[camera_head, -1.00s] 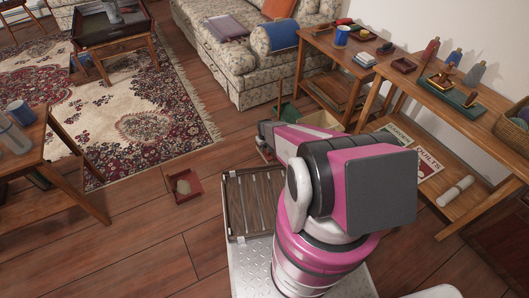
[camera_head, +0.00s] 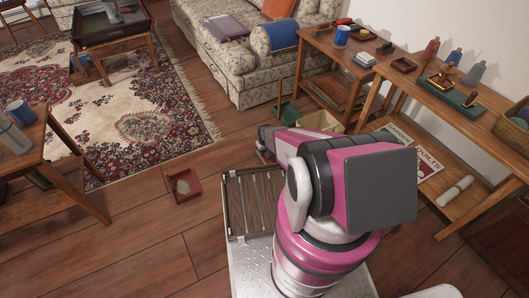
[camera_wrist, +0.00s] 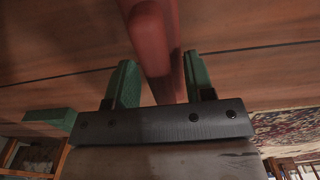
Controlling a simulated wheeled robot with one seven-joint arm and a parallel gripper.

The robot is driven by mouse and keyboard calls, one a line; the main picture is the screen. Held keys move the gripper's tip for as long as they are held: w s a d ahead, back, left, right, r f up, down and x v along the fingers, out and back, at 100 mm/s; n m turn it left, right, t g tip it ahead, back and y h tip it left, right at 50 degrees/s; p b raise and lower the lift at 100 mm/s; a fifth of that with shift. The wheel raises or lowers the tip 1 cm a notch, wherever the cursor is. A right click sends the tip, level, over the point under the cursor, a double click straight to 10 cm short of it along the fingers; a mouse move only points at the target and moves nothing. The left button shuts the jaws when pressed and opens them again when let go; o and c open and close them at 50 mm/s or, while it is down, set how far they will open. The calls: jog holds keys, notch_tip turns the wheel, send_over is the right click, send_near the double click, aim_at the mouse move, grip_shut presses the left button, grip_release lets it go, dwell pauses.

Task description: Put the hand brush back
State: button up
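In the wrist view, a red bar-like thing (camera_wrist: 158,45), perhaps the hand brush's handle, runs from the top edge down between the two green fingers of my gripper (camera_wrist: 160,75). The fingers lie on either side of it, close to its edges; whether they press on it I cannot tell. No bristles show. In the head view my arm hides most of the gripper, and only a small dark and reddish part (camera_head: 264,152) shows low over the floor.
A small red tray (camera_head: 196,181) with a pale lump in it lies on the wooden floor. A green box (camera_head: 287,113) and a beige bin (camera_head: 322,119) stand beyond my arm, near the wooden tables (camera_head: 450,105) along the wall.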

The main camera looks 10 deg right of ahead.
jog(key=shift+r, duration=0.1)
notch_tip(320, 180, up, 12)
jog(key=s+r+m, duration=0.1)
jog(key=s+r, duration=0.6)
jog(key=r, duration=0.5)
jog(key=s+r+m, duration=0.1)
jog(key=s+r, duration=0.6)
jog(key=r, duration=0.5)
jog(key=s+r+m, duration=0.1)
jog(key=s+r, duration=0.6)
jog(key=r, duration=0.5)
jog(key=shift+r+m, duration=0.25)
jog(key=shift+m, duration=0.05)
jog(key=shift+s, duration=0.1)
